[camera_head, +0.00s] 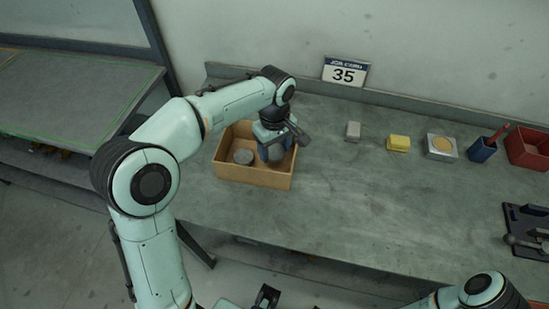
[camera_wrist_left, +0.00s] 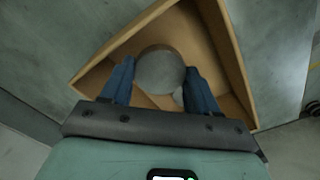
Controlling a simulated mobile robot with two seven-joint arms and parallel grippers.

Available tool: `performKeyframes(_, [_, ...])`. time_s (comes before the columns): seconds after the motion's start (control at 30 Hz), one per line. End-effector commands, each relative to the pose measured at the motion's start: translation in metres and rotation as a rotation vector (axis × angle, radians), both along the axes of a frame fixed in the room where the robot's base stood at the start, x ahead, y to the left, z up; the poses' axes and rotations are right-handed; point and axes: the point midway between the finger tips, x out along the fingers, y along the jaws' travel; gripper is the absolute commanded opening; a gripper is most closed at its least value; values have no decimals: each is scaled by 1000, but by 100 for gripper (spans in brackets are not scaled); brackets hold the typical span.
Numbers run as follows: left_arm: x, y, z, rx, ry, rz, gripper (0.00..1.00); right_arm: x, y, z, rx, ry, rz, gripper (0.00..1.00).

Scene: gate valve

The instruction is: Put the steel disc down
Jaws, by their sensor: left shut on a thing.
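My left gripper (camera_head: 272,152) reaches down into the open cardboard-brown box (camera_head: 254,180) on the bench. In the left wrist view, its two blue fingers (camera_wrist_left: 160,82) are shut on the round grey steel disc (camera_wrist_left: 160,70). The disc is held over the inside of the box; I cannot tell whether it touches the floor. A second grey disc (camera_head: 243,156) lies in the left part of the box.
The middle bench is clear.

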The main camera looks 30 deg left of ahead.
Motion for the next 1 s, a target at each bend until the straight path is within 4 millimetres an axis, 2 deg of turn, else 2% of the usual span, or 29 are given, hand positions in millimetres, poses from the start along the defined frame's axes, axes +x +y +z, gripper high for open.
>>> performKeyframes(0.33, [0, 0, -42, -1, 0, 1, 14, -2, 0, -6, 0, 2, 0, 70])
performKeyframes(0.77, [0, 0, -48, -1, -2, 0, 14, -3, 0, -9, 0, 3, 0, 70])
performKeyframes(0.8, [0, 0, -48, 0, -1, 0, 70, -3, 0, -9, 0, 3, 0, 70])
performKeyframes(0.87, [0, 0, -48, 0, -1, 0, 86, -3, 0, -8, 0, 2, 0, 70])
performKeyframes(1.0, [0, 0, -48, 0, -1, 0, 86, -3, 0, -8, 0, 3, 0, 70])
